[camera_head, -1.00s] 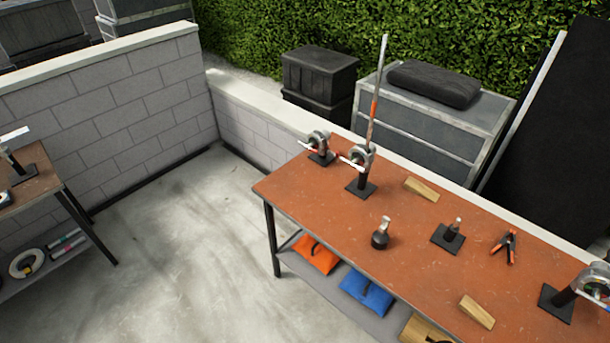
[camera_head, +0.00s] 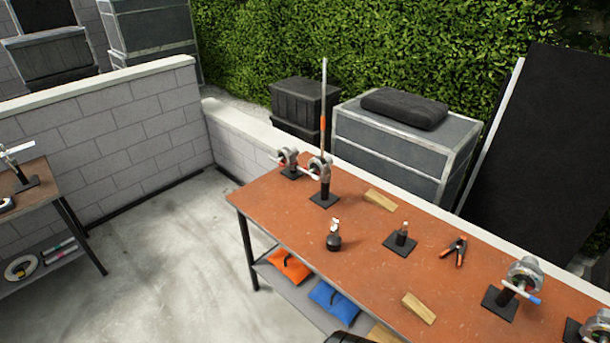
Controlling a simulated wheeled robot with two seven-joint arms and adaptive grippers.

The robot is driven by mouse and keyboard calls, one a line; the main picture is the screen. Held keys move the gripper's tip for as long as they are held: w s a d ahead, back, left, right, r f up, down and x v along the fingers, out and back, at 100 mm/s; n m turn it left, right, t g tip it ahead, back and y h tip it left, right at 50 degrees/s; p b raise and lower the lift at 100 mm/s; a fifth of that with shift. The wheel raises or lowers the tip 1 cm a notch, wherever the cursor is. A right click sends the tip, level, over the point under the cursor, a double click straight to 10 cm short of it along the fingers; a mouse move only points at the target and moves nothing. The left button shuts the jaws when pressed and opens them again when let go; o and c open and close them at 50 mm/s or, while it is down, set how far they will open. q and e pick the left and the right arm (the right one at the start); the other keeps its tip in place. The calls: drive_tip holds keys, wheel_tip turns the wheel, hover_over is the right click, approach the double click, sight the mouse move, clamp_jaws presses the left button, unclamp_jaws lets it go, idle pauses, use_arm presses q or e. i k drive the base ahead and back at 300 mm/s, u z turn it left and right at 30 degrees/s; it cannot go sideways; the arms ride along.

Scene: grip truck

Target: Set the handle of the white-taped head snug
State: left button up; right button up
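Several grip heads stand on black square bases on the orange-brown table. One head (camera_head: 288,157) with a red mark on its handle is at the far left corner. A second head (camera_head: 319,168) beside it has a pale handle and a tall rod with an orange band rising from it. A third head (camera_head: 523,278) at the right has a blue-tipped handle. Another head (camera_head: 599,331) is cut off at the right edge. I cannot tell which head carries white tape, or how tight any handle is. Neither gripper is in view.
The table (camera_head: 270,205) also holds wooden wedges (camera_head: 418,308), a dark round-based piece (camera_head: 333,238), a short post (camera_head: 402,236) and an orange clamp (camera_head: 455,251). Sandbags lie on its shelf. Another table (camera_head: 28,188) stands left. Concrete floor (camera_head: 170,260) between them is clear.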

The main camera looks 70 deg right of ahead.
sight(310, 173)
drive_tip(key=z, duration=0.35)
drive_tip(key=i, duration=1.7)
drive_tip(key=z, duration=0.9)
drive_tip(key=i, duration=1.2)
drive_tip(key=z, duration=1.75)
drive_tip(key=i, duration=0.7)
drive_tip(key=z, duration=0.75)
